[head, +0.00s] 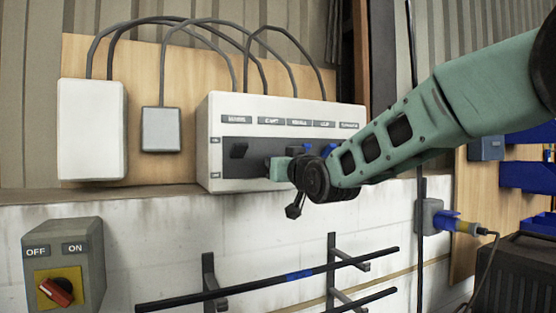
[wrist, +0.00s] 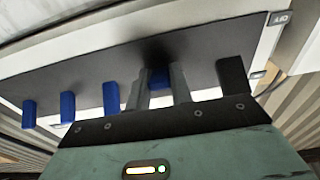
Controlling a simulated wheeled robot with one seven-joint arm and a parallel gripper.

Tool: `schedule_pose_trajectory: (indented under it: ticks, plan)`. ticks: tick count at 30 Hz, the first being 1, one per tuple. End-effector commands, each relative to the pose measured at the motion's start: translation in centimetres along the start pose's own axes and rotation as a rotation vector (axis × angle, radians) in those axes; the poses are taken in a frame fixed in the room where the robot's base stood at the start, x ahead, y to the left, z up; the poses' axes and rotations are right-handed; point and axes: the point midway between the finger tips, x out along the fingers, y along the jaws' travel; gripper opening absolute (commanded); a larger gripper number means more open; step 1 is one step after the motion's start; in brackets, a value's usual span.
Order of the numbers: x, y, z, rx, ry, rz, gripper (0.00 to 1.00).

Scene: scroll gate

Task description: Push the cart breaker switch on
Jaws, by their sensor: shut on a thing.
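The breaker panel is a white box (head: 280,106) on the wall with a dark face and a row of labels; the second label from the left (head: 271,120) appears to read CART. My gripper (head: 270,167) is at the panel face below that label. In the wrist view, my gripper's fingers (wrist: 160,88) are shut on a blue switch (wrist: 158,78), which shows only partly between them. A black switch (wrist: 232,75) stands beside it, and it also shows in the head view (head: 239,150). Several blue switches (wrist: 110,98) line the other side. My arm hides part of the panel's right side.
A grey box with a red rotary knob (head: 57,291) marked OFF and ON stands at lower left. White boxes (head: 92,130) hang left of the panel, with cables looping above. Black rails (head: 270,285) lie below. A blue plug (head: 446,221) sits in a socket at right.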

Motion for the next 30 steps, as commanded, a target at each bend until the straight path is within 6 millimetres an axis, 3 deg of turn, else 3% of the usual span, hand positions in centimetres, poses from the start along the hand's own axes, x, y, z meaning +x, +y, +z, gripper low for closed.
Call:
schedule_pose_trajectory:
  ticks: [1,9,30]
  plan:
    - [0.0,0.1,-1.0,0.001,-0.043,0.001,0.0]
    - [0.1,-0.1,-2.4,0.0,-0.3,-0.001,0.0]
    - [1.1,0.1,-3.7,0.0,-0.843,0.001,0.0]
